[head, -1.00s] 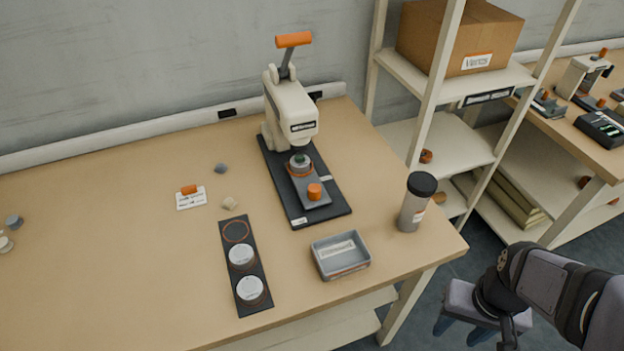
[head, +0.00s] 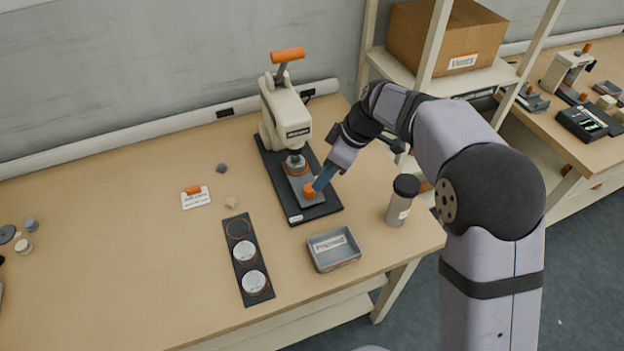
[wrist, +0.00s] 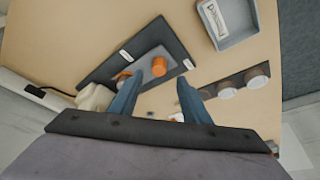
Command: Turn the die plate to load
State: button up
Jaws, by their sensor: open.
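The cream press (head: 285,112) with an orange-tipped lever stands on a black base (head: 322,209). Its grey die plate (head: 294,182) lies along the base and carries an orange knob (head: 309,191) at the end away from the press column. A round die (head: 295,167) with an orange-brown rim and something dark green in it sits under the press head. My gripper (head: 319,186) is open, with its blue fingertips at the knob. In the wrist view the knob (wrist: 159,67) shows just beyond the gap between the fingers (wrist: 160,82); whether either finger touches it I cannot tell.
A grey labelled tray (head: 334,249) and a dark-lidded tumbler (head: 402,200) stand near the table's front right. A black strip (head: 236,272) holds two white-topped round pieces and one empty ring. A small card (head: 195,201) lies left. The shelf (head: 438,72) stands behind right.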

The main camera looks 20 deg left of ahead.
jog(key=shift+a+p+x, duration=0.2)
jog(key=shift+p+x, duration=0.25)
jog(key=shift+x, duration=1.45)
jog(key=shift+a+p+x, duration=0.15)
jog(key=shift+p+x, duration=0.3)
jog(key=shift+x, duration=1.5)
jog(key=shift+r, duration=0.15)
grip_shut()
